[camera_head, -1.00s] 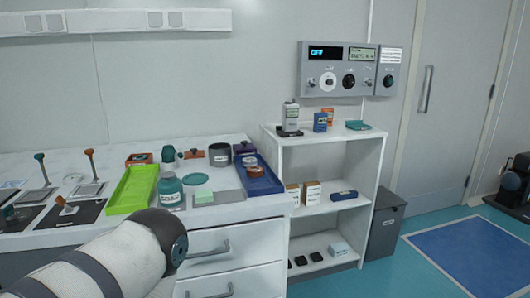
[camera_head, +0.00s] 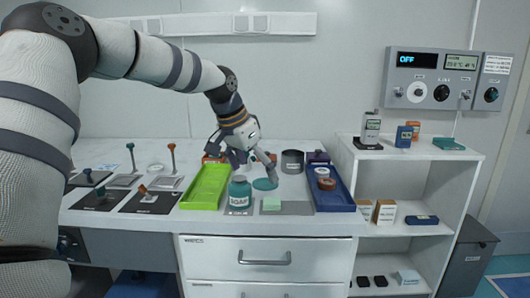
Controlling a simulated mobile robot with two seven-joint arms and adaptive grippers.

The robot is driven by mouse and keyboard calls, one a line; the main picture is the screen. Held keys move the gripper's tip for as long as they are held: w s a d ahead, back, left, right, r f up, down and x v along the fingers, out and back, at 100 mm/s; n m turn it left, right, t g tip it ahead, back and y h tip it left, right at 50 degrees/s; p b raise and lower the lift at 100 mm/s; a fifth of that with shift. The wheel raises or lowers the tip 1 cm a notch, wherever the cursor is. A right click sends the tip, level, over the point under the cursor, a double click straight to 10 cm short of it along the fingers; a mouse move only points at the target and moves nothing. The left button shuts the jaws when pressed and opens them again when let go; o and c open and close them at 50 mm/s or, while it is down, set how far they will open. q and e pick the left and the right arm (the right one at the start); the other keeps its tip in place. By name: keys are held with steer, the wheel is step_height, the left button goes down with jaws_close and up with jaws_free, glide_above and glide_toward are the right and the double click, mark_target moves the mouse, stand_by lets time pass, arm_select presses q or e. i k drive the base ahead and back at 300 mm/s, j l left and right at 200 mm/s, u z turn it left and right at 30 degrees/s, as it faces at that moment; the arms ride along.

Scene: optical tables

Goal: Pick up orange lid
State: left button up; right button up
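Two small round orange-brown pieces lie in the blue tray (camera_head: 340,200) at the right of the table; the nearer one (camera_head: 327,184) looks like an orange lid, and the other (camera_head: 322,172) has a paler top. They are too small to tell apart surely. My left gripper (camera_head: 253,169) reaches over the table from the left, fingers pointing down and spread apart, with nothing seen between them. It is above and behind the teal jar (camera_head: 240,194), near the flat teal disc (camera_head: 265,184), left of the blue tray. My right gripper is not in view.
A lime green tray (camera_head: 205,188) stands left of the jar. An orange item (camera_head: 212,158) is partly hidden behind my gripper. A white shelf (camera_head: 405,180) stands at right.

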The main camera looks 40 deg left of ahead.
mark_target(273, 157)
steer(key=i+j, duration=0.3)
steer(key=j, duration=0.15)
steer(key=i+j, duration=0.65)
steer(key=j, duration=0.25)
